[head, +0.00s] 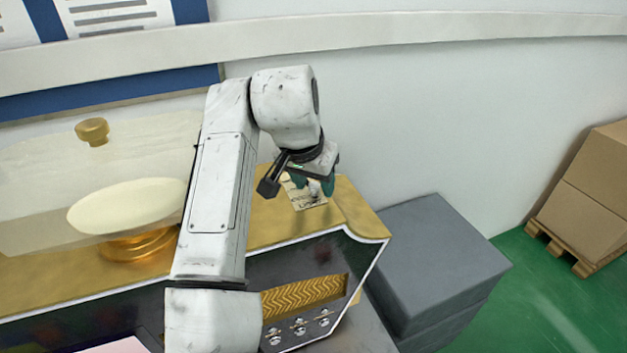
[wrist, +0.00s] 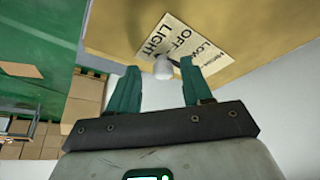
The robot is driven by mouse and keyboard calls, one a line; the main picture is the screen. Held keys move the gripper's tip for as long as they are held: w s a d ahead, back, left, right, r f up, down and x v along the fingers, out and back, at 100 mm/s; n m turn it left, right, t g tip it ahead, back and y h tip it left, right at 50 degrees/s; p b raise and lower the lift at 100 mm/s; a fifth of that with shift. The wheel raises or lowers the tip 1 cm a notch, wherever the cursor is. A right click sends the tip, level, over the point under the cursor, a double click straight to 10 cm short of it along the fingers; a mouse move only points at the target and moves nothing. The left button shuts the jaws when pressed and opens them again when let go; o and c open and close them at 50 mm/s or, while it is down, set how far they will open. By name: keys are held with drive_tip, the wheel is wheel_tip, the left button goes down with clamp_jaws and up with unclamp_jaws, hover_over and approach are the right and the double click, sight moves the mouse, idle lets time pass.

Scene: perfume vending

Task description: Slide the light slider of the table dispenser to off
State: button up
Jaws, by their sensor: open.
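The table dispenser (head: 265,228) is a gold-topped unit with a dark front. Its light label plate (head: 304,200) lies on the top near the right end. In the head view my gripper (head: 314,183) is over the plate.
A cream dish on a gold stand (head: 127,207) is on the left. Round knobs (head: 299,327) and a gold patterned panel (head: 305,295) are on the front. A grey block (head: 440,260) stands to the right. Cardboard boxes (head: 590,190) are on a pallet at far right.

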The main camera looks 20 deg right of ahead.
drive_tip(key=b+v, duration=0.1)
drive_tip(key=v, duration=0.9)
drive_tip(key=shift+r+b, duration=0.4)
drive_tip(key=shift+s+a+f, duration=0.1)
drive_tip(key=shift+s+a, duration=0.05)
